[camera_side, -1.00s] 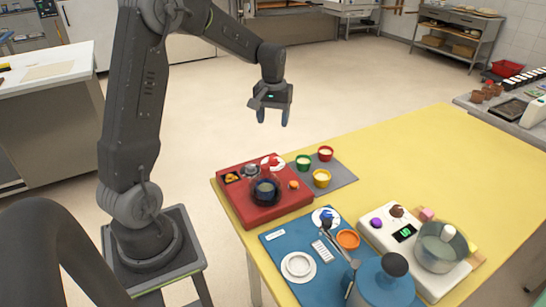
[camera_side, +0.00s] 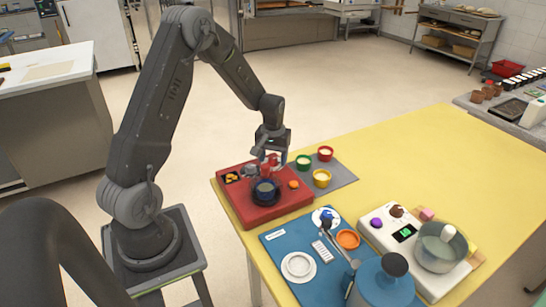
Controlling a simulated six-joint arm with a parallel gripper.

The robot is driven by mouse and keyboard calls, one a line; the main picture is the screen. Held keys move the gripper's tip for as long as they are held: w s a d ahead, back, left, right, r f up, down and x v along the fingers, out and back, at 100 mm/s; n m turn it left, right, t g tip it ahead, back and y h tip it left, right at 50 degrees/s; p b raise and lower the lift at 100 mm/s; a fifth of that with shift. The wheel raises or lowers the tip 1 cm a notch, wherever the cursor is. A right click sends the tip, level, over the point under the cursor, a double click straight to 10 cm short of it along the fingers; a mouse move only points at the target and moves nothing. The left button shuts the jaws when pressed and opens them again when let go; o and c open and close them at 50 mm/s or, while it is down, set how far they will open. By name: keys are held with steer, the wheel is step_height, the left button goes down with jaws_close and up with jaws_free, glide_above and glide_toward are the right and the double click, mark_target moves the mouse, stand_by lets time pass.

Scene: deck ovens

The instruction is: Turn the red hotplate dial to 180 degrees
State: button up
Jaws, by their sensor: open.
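The red hotplate (camera_side: 290,203) sits at the near left corner of the yellow table. Its small dark display (camera_side: 232,178) shows yellow digits too small to read. A red dial (camera_side: 269,163) stands at the hotplate's back edge, partly hidden by my gripper. My gripper (camera_side: 271,159) points down over this dial with its jaws open. Its fingers appear to be on either side of the dial; I cannot tell whether they touch it. A dark round pan (camera_side: 265,192) sits on the hotplate, with a small orange knob (camera_side: 294,184) to its right.
Green (camera_side: 303,161), red (camera_side: 325,153) and yellow (camera_side: 321,178) cups stand on a grey mat right of the hotplate. A blue board (camera_side: 285,239) with a white dish, orange bowl and blue pot lies in front. A white scale (camera_side: 378,235) bears a pot. The table's far right is clear.

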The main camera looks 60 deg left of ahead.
steer(key=shift+c, duration=0.3)
steer(key=c, duration=0.9)
steer(key=shift+o, duration=0.2)
steer(key=shift+m, duration=0.4)
steer(key=m, duration=1.3)
steer(key=shift+m, duration=0.3)
